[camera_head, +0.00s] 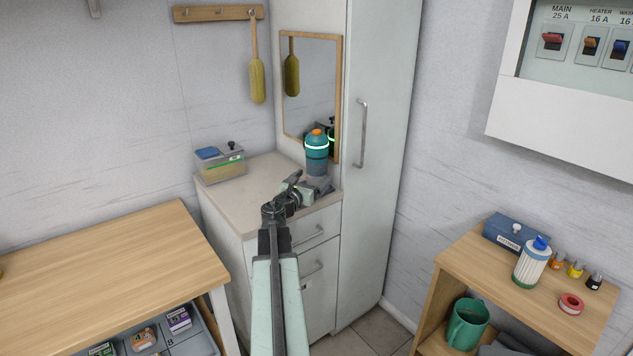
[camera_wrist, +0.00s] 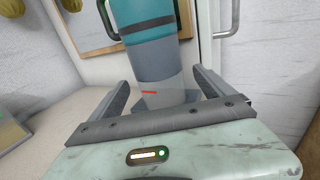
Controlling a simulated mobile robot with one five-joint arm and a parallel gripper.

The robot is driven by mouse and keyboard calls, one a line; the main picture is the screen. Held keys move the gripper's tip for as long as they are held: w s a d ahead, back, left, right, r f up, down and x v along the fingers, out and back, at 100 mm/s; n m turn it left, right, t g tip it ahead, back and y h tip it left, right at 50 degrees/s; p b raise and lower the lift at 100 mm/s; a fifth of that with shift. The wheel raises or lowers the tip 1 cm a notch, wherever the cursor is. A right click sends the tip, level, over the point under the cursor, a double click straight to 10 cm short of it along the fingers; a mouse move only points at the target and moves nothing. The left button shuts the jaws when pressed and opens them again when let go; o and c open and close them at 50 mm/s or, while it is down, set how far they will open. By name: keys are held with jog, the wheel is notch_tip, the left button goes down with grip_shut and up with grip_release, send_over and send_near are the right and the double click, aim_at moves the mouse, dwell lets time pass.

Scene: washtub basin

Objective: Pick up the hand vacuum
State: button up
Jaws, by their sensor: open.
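A framed mirror (camera_head: 310,75) hangs close behind, and a tall white cupboard (camera_head: 375,140) stands close on the right. The middle there is clear.

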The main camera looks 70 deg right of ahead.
jog(key=d, duration=0.3)
jog(key=shift+s+d+f, duration=0.1)
jog(key=shift+s+d, duration=0.1)
jog(key=shift+d, duration=0.2)
jog(key=shift+a, duration=0.1)
jog(key=c, duration=1.6)
notch_tip(320, 180, up, 7)
jog(key=p, duration=0.7)
jog(key=shift+w+a, duration=0.15)
jog(key=w+a, duration=0.3)
jog(key=a, duration=0.2)
jog(key=w+a, duration=0.4)
jog(key=a, duration=0.2)
jog(key=w+a, duration=0.3)
jog(key=a, duration=0.2)
jog(key=shift+w+a, duration=0.25)
jog(key=shift+w, duration=0.05)
